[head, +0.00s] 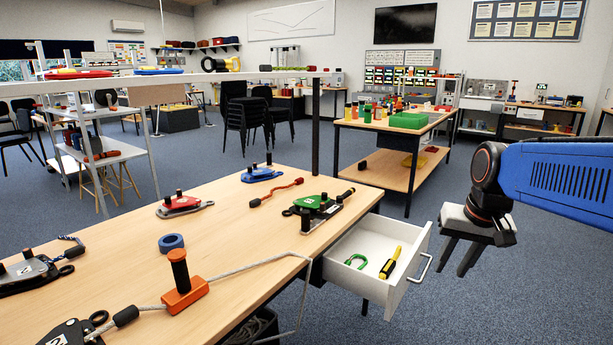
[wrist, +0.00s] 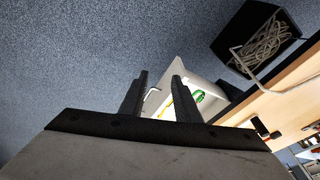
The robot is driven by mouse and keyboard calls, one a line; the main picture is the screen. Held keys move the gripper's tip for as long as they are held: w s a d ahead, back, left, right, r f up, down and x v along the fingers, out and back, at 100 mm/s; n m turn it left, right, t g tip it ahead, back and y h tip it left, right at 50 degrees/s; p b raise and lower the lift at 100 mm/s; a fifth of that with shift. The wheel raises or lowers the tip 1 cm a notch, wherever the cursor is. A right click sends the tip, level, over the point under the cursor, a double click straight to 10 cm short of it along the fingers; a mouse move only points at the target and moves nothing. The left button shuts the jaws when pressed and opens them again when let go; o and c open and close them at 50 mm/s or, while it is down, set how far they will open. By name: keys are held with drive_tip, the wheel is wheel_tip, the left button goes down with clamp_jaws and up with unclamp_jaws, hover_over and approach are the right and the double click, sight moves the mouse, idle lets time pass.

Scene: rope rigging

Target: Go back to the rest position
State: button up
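My gripper (head: 452,264) hangs at the right in the head view, over the floor and to the right of the open white drawer (head: 408,281). Its two dark fingers point down and stand apart with nothing between them. The wrist view also shows my gripper (wrist: 159,66) open and empty. The drawer shows beyond the fingertips there, with its handle (wrist: 151,93) near the left finger. A green shackle (head: 355,261) and a yellow and black tool (head: 391,262) lie in the drawer.
The wooden workbench (head: 225,228) carries red, blue and green pulleys, a blue ring (head: 171,243) and an orange block with a black post (head: 184,291) with grey rope. A black bin of rope (wrist: 262,45) is under the bench. Another table (head: 400,170) stands behind. Carpet at right is clear.

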drive_tip(key=s+a+f+n, duration=0.1)
drive_tip(key=s+f, duration=0.2)
drive_tip(key=s, duration=0.5)
drive_tip(key=s+a+f+n+t, duration=0.1)
drive_tip(key=s+f, duration=0.3)
drive_tip(key=s, duration=0.4)
drive_tip(key=shift+s+a+f+n+t+h, duration=0.2)
drive_tip(key=shift+s+a+n+t+h, duration=0.15)
drive_tip(key=shift+a+n, duration=0.25)
